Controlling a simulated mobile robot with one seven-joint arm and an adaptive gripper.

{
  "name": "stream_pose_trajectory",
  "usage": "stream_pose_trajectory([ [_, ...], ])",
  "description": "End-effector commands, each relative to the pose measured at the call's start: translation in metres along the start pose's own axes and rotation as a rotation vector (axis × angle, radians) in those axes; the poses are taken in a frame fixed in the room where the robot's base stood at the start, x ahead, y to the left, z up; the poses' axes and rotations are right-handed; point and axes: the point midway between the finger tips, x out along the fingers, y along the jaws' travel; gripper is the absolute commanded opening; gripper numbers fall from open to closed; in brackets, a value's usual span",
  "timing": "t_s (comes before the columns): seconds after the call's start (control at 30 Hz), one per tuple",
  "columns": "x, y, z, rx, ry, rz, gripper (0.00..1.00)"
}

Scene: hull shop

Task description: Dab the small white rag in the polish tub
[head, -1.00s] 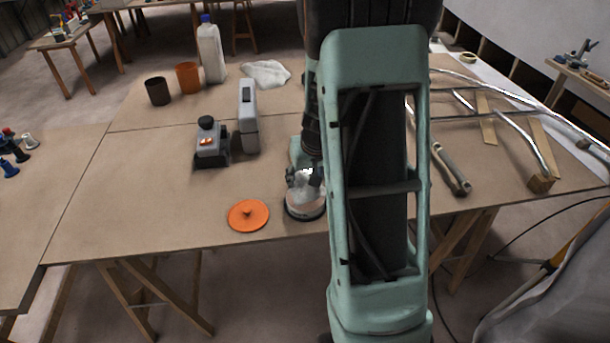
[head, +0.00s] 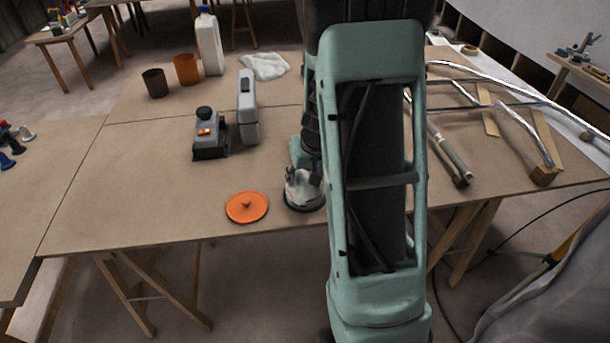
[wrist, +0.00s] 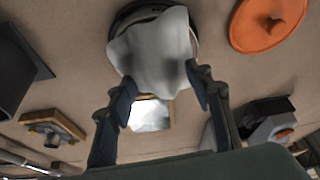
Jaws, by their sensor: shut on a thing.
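My gripper (wrist: 162,93) points down over the polish tub, its two fingers shut on the small white rag (wrist: 155,55). The rag hangs spread beyond the fingertips and covers most of the round, dark-rimmed tub (wrist: 127,13). In the head view the tub (head: 302,205) stands near the table's front edge, with my gripper (head: 303,182) right at it and my arm partly in front. How deep the rag touches the polish is hidden. The orange lid (head: 246,207) lies flat just left of the tub; it also shows in the wrist view (wrist: 268,20).
A grey-black tool (head: 209,135) and a grey bottle (head: 248,108) stand behind the lid. A larger white cloth (head: 264,66), a white jug (head: 209,45) and two cups stand farther back. Metal rails (head: 520,125) lie right. The table's left part is clear.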

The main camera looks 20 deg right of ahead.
Motion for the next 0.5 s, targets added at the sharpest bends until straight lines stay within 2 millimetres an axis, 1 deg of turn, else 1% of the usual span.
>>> stream_pose_trajectory([
  [0.5,0.0048,0.0001,0.0018,0.0,0.001,0.0,0.27],
])
